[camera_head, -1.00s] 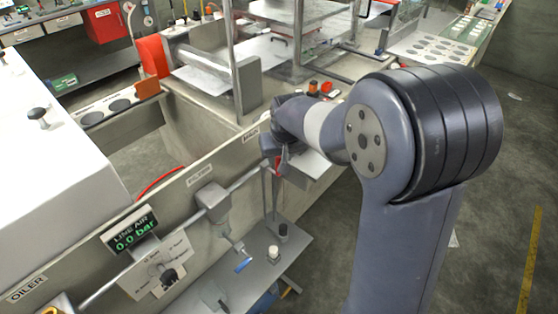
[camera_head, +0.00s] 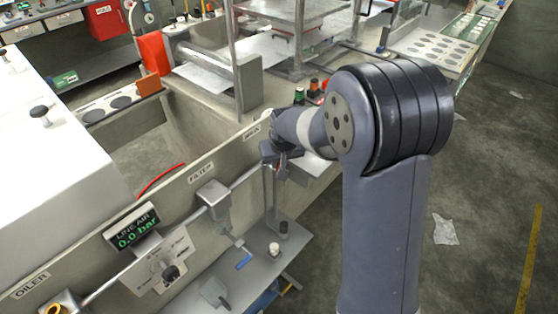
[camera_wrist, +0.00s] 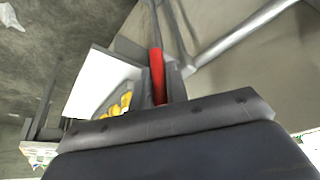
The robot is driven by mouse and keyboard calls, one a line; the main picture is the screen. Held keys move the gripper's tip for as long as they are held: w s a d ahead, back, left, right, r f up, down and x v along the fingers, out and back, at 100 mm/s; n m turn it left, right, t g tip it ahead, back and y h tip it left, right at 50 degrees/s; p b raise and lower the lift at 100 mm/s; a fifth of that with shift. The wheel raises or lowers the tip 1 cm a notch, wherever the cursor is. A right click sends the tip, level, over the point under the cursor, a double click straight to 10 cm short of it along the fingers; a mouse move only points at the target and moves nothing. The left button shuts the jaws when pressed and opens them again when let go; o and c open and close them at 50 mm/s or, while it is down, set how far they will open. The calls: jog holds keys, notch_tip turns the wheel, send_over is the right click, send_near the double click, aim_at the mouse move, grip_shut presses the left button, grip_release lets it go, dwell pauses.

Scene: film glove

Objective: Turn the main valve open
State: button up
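The main valve's red handle (camera_wrist: 157,76) shows in the wrist view as a narrow upright bar between my two dark fingers. My gripper (camera_wrist: 161,88) has a finger close against each side of it, with no clear gap. In the head view my gripper (camera_head: 282,155) is at the pipe near the MAIN label (camera_head: 251,131), and it hides the valve there. The line air display (camera_head: 138,229) reads 0.0 bar.
A filter body (camera_head: 214,198) and a panel with a black knob (camera_head: 170,272) sit along the same pipe. A grey shelf (camera_head: 262,235) below holds small items. Bottles (camera_head: 313,88) stand behind my wrist. Open floor lies to the right.

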grip_shut()
